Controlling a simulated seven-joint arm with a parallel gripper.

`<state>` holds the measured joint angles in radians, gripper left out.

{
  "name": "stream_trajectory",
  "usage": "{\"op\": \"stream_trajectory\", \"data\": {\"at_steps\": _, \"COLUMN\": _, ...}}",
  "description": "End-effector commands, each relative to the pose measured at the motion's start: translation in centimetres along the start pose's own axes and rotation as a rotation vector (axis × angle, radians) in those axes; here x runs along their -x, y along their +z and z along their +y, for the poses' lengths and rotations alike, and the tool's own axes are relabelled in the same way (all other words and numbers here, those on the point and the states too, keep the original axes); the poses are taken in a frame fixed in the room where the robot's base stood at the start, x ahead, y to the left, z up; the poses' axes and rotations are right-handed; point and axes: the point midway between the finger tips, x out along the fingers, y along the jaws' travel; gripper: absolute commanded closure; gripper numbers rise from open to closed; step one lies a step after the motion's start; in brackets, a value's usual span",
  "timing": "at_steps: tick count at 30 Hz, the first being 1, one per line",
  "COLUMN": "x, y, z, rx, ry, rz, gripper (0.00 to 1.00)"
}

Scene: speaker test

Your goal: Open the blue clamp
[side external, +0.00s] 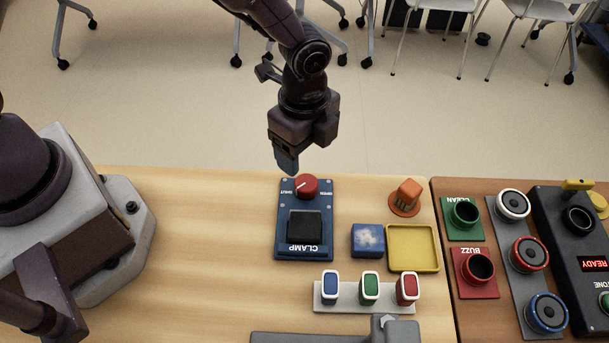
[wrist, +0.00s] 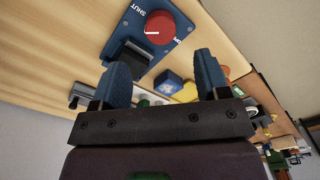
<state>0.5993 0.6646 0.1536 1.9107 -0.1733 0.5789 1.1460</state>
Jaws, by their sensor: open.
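The blue clamp (side external: 283,245) is a flat blue unit on the wooden table, labelled CLAMP, with a dark square block (side external: 304,226) in its middle. Its round red knob (side external: 307,186) sits at its far end between the words SHUT and OPEN. The white line on the knob points toward SHUT. The clamp's knob also shows at the top of the wrist view (wrist: 160,27). My gripper (side external: 286,163) is above the table's far edge, just beyond and slightly left of the knob. In the wrist view its two blue fingers are apart and empty, touching nothing visible.
Blue, green and red pieces stand on a grey rack (side external: 345,308) in front. A darker table (side external: 457,335) with cups and a READY panel adjoins. Table left of the clamp is clear.

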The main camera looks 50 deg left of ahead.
Motion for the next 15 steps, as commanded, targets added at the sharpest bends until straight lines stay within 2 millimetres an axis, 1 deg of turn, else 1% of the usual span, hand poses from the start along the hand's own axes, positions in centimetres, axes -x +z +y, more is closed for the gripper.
{"op": "stream_trajectory", "data": {"at_steps": 1, "x": -1.3, "y": 0.1, "z": 0.1, "rx": 0.001, "ry": 0.004, "rz": -0.004, "gripper": 0.31}}
{"op": "stream_trajectory", "data": {"at_steps": 6, "x": -4.7, "y": 0.1, "z": 0.1, "rx": 0.001, "ry": 0.004, "rz": -0.003, "gripper": 0.31}}
{"op": "stream_trajectory", "data": {"at_steps": 10, "x": -6.7, "y": 0.1, "z": 0.0, "rx": 0.002, "ry": 0.002, "rz": -0.002, "gripper": 0.31}}
{"op": "stream_trajectory", "data": {"at_steps": 15, "x": -8.0, "y": 0.0, "z": 0.0, "rx": 0.002, "ry": 0.0, "rz": 0.0, "gripper": 0.31}}
